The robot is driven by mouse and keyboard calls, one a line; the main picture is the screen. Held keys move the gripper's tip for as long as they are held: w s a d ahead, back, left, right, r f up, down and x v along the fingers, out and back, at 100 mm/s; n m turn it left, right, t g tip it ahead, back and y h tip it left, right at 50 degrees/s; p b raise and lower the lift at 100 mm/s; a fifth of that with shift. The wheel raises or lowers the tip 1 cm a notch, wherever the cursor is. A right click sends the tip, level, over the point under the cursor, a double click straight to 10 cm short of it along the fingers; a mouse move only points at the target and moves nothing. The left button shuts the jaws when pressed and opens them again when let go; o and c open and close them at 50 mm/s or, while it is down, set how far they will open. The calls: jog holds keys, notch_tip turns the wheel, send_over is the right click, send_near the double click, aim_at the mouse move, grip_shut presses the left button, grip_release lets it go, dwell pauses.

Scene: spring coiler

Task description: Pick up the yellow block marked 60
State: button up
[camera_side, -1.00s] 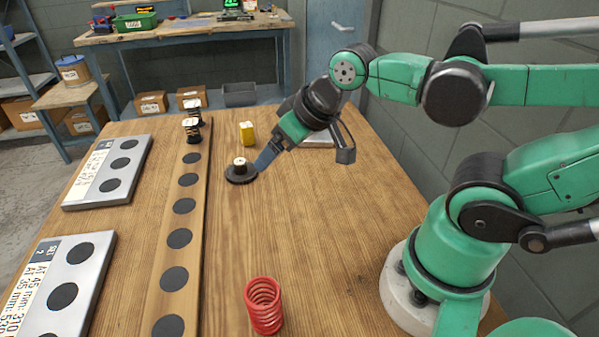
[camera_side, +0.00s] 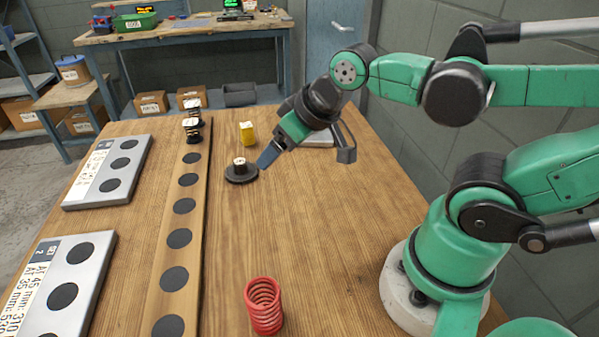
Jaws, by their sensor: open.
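The yellow block (camera_side: 248,134) stands upright on the wooden table, behind the black round base. Its mark is too small to read from here. My gripper (camera_side: 264,160) is open and empty. It points down and to the left, just right of the black round base (camera_side: 241,175) with a light peg in its middle. The yellow block is behind and to the left of my gripper, apart from it.
A red spring (camera_side: 264,305) stands at the front. A wooden strip with black discs (camera_side: 180,239) runs along the left, with a dark spring (camera_side: 193,131) at its far end. Two grey plates (camera_side: 110,170) lie further left. The table's right middle (camera_side: 330,215) is clear.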

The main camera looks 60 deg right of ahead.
jog(key=m+g+h, duration=0.2)
jog(key=m, duration=0.3)
send_near(246, 126)
jog(key=a, duration=0.3)
jog(key=shift+m+g, duration=0.6)
jog(key=shift+m, duration=0.1)
jog(key=w+d+f, duration=0.2)
jog(key=f, duration=0.1)
jog(key=w+d+f, duration=0.1)
jog(key=f, duration=0.1)
jog(key=shift+d, duration=0.4)
jog(key=shift+w+d+f, duration=0.25)
jog(key=shift+f, duration=0.35)
jog(key=shift+h, duration=0.3)
jog(key=shift+x, duration=2.5)
grip_shut()
